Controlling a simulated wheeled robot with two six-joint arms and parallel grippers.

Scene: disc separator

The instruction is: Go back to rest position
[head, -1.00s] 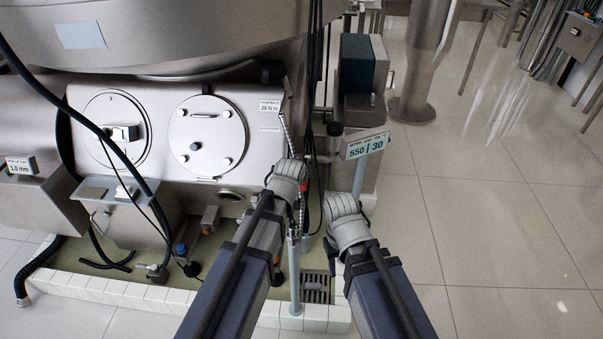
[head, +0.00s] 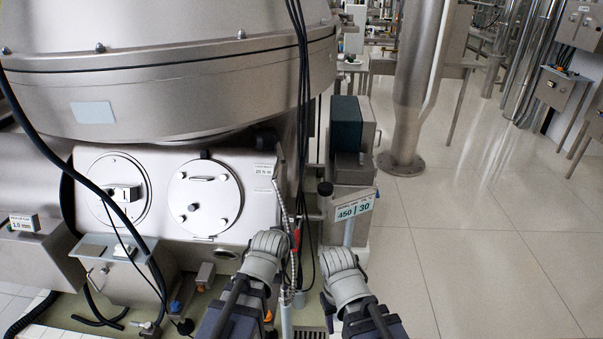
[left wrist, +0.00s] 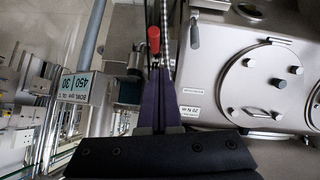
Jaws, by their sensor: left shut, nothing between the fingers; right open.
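My left gripper (head: 266,250) is in front of the machine in the head view, with its fingers hidden behind the wrist. In the left wrist view its two dark fingers (left wrist: 160,95) lie together, shut and empty. A red-handled lever (left wrist: 154,40) appears just beyond their tips; I cannot tell whether they touch. My right gripper (head: 341,268) is beside it on the right, open and apparently empty, its fingertips mostly hidden. Both arms come up from the bottom edge, close together.
The steel separator (head: 180,90) fills the left. A sign (head: 355,207) reading 450 | 30 stands just beyond my right gripper. Black cables (head: 303,120) hang near the left one. A steel column (head: 410,100) stands behind. Tiled floor (head: 470,260) at right is clear.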

